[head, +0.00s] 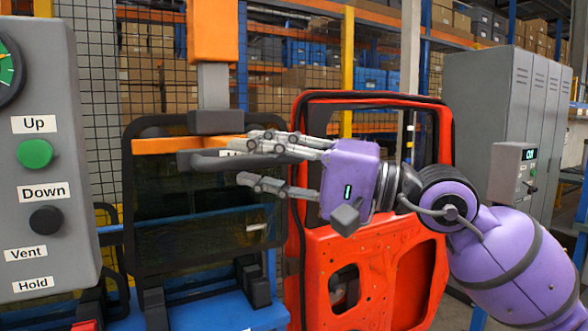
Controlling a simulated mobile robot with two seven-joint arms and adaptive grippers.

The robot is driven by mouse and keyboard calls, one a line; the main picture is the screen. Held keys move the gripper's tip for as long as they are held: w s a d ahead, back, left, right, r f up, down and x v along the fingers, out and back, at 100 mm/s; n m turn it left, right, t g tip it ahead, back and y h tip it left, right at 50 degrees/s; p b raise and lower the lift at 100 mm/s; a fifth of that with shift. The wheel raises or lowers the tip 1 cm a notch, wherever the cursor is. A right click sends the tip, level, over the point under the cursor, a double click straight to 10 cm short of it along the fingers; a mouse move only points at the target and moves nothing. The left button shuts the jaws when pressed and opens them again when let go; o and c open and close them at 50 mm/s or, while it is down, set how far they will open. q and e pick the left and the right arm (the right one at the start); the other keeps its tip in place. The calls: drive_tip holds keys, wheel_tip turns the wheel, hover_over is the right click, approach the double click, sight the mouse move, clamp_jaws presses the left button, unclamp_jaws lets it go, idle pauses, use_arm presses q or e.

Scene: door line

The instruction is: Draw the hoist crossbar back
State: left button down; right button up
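The hoist hangs at upper left, with an orange post (212,30), a grey shaft and a dark block. Its orange crossbar (165,146) lies level below the block, in front of a dark-framed glass panel (190,215). A dark grey handle bar (212,162) runs just under the crossbar toward my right gripper. My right gripper (246,163) comes in from the right with its fingers apart, the upper ones above the handle bar and the lower one below it. The fingers partly hide the crossbar's right end and a white label. I cannot tell whether they touch the bar. My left gripper is out of view.
A grey control box (45,120) with Up, Down, Vent and Hold labels stands close at left. A red door shell (375,265) stands behind my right gripper. A blue fixture (225,312) is below the panel. Grey lockers (500,100) stand at right.

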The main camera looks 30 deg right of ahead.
drive_tip(key=v, duration=1.1)
drive_tip(key=shift+s, duration=0.1)
